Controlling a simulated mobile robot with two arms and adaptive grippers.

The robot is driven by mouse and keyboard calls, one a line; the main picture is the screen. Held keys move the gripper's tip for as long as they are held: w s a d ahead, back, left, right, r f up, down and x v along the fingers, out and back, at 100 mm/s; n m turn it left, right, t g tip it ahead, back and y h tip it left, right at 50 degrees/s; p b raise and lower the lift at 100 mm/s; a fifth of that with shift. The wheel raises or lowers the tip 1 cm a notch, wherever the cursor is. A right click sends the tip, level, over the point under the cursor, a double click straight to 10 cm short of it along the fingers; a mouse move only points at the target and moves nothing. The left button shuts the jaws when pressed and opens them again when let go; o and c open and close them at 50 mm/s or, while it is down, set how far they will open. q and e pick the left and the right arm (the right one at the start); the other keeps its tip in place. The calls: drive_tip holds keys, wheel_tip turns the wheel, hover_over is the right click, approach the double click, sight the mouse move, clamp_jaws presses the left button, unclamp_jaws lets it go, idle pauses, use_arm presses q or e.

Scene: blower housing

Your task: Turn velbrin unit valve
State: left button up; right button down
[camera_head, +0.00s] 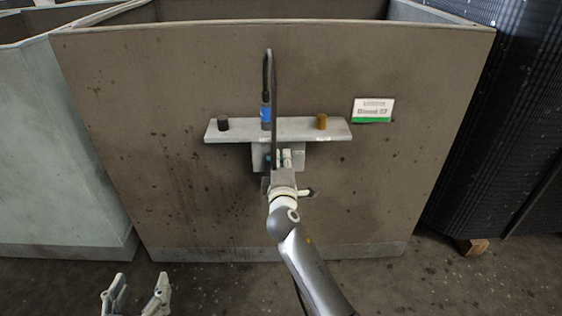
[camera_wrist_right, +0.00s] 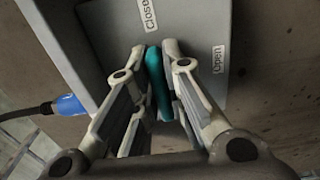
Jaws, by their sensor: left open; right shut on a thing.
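The valve's teal handle (camera_wrist_right: 154,72) is between the fingers of my right gripper (camera_wrist_right: 157,60) in the right wrist view. Both fingers press on it, so the gripper is shut on the handle. The handle points roughly from the "Close" label (camera_wrist_right: 149,14) side downward; an "Open" label (camera_wrist_right: 219,59) is to its right. The valve sits on a grey box (camera_wrist_right: 95,30). In the head view my right gripper (camera_head: 285,158) reaches under the shelf and largely hides the valve. My left gripper (camera_head: 137,296) is open and empty at the bottom left.
A grey shelf (camera_head: 300,129) on the brown housing (camera_head: 180,80) carries a dark knob (camera_head: 223,124), a blue connector (camera_head: 266,115) and an amber knob (camera_head: 322,121). A white-green sign (camera_head: 373,110) is at its right. Dark floor is free in front.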

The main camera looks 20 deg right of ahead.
drive_tip(key=shift+f, duration=0.1)
idle(0.3)
drive_tip(key=c, duration=1.5)
unclamp_jaws()
drive_tip(key=v, duration=1.2)
